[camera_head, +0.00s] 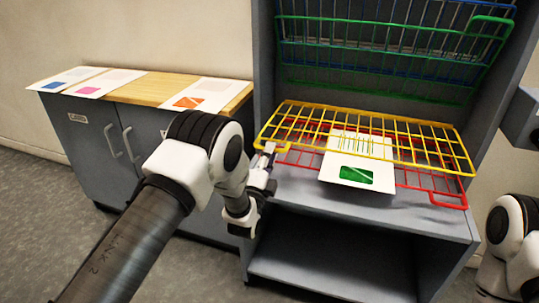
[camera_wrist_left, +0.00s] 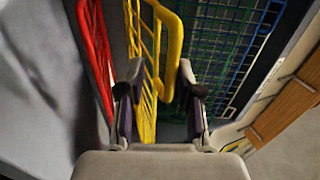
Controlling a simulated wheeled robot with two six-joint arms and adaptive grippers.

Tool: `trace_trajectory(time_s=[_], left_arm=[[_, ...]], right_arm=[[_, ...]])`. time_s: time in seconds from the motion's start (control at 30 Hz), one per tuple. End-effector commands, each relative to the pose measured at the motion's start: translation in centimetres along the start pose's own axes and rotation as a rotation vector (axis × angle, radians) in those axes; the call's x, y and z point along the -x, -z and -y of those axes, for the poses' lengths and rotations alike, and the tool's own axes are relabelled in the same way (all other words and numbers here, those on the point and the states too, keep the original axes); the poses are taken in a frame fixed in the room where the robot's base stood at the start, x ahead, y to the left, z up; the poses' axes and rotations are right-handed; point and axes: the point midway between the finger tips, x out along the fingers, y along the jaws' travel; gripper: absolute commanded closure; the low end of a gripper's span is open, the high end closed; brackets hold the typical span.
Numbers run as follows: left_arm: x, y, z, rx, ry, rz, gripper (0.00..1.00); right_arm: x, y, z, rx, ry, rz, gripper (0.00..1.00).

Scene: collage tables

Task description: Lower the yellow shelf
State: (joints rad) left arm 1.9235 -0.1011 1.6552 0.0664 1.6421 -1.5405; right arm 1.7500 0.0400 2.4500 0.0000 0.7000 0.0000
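The yellow shelf (camera_head: 440,148) is a wire rack hinged in the grey drying cabinet, lying out low over the red shelf (camera_head: 420,180). A gap shows between them at the front. My left gripper (camera_head: 268,160) is at the yellow shelf's front left corner. In the left wrist view its fingers (camera_wrist_left: 161,85) are apart, with the yellow shelf's looped corner (camera_wrist_left: 181,85) between or just behind them. Whether they touch it I cannot tell. My right gripper is outside both views; only part of its arm shows at the right.
A white card with a green print (camera_head: 350,183) lies on the red shelf, partly beneath the yellow wires. The green shelf (camera_head: 390,50) and blue shelf (camera_head: 450,18) stand raised behind. A low wood-topped cabinet (camera_head: 150,90) at left holds several printed cards.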

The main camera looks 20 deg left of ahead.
Motion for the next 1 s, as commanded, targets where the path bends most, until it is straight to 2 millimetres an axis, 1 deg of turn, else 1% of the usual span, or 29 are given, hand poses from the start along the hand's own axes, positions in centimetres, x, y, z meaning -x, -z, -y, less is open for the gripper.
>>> trace_trajectory(time_s=[0.07, 0.17, 0.4, 0.5, 0.6, 0.9, 0.97, 1.0], left_arm=[[0.3, 0.0, -0.3, 0.0, -0.008, 0.001, 0.78], [1.5, 0.0, -0.3, 0.0, -0.01, 0.0, 0.78], [6.2, 0.0, -0.1, 0.0, -0.007, 0.0, 0.78], [7.4, 0.1, 0.0, -0.001, -0.003, 0.0, 0.78], [7.7, 0.1, 0.1, -0.001, -0.001, 0.0, 0.78], [7.6, 0.1, 0.2, -0.001, 0.001, 0.0, 0.78], [7.8, 0.0, -0.1, 0.0, -0.005, 0.001, 0.78], [8.2, -0.3, -0.7, 0.0, -0.015, 0.008, 0.78]], right_arm=[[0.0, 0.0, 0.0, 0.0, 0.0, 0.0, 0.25], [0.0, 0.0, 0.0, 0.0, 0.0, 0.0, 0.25], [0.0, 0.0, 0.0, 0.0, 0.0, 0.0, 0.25], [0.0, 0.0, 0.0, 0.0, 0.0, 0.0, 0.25], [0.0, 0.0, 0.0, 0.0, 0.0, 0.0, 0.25], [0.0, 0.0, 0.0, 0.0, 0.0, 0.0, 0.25], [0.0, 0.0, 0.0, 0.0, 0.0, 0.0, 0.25], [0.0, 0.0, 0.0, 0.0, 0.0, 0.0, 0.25]])
